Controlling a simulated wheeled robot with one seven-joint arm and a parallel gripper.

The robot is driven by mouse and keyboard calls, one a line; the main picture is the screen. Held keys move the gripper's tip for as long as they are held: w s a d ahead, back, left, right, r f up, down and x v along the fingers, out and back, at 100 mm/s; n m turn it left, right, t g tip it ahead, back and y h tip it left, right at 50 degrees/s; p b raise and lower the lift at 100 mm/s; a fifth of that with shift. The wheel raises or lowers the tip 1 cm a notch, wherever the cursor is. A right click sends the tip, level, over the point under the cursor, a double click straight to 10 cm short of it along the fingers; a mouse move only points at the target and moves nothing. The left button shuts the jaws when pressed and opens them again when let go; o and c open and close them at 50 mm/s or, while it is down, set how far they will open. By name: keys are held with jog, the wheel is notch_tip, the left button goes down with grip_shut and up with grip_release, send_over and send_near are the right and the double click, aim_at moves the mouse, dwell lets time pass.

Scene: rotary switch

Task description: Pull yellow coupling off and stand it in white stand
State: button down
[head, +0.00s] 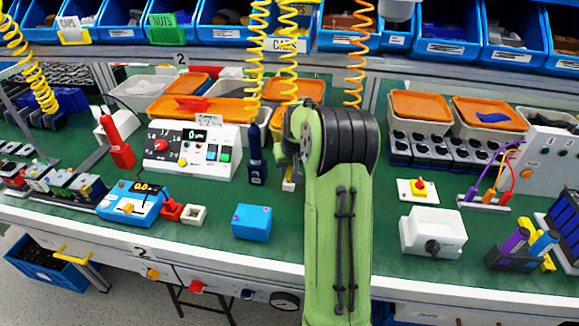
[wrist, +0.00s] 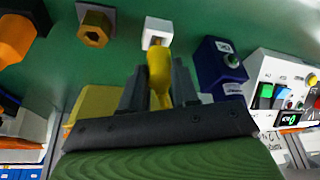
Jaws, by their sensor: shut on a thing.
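The yellow coupling (wrist: 159,65) is between my gripper's dark fingers in the wrist view. My gripper (wrist: 159,88) is shut on it. A small white block (wrist: 157,24), which looks like the white stand, is just beyond the coupling's far end. I cannot tell whether the two touch. In the head view the white block (head: 288,186) shows just left of my green arm, below my gripper (head: 289,170). My arm hides much of the area around it.
A dark blue post-like unit (head: 256,155) stands close left of my gripper. A white control panel (head: 190,150) is farther left, and a light blue box (head: 252,222) is nearer the front edge. A brass hex fitting (wrist: 95,30) stands beside the white block.

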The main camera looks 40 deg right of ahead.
jog(key=shift+f+b, duration=0.6)
jog(key=shift+f, duration=0.25)
dwell(0.4)
jog(key=c, duration=0.8)
grip_release()
jog(key=shift+r, duration=0.1)
jog(key=p+v, duration=0.4)
jog(key=v, duration=1.1)
jog(key=shift+s+a+r+p, duration=0.1)
jog(key=shift+s+r+p, duration=0.05)
jog(key=shift+r+p, duration=0.15)
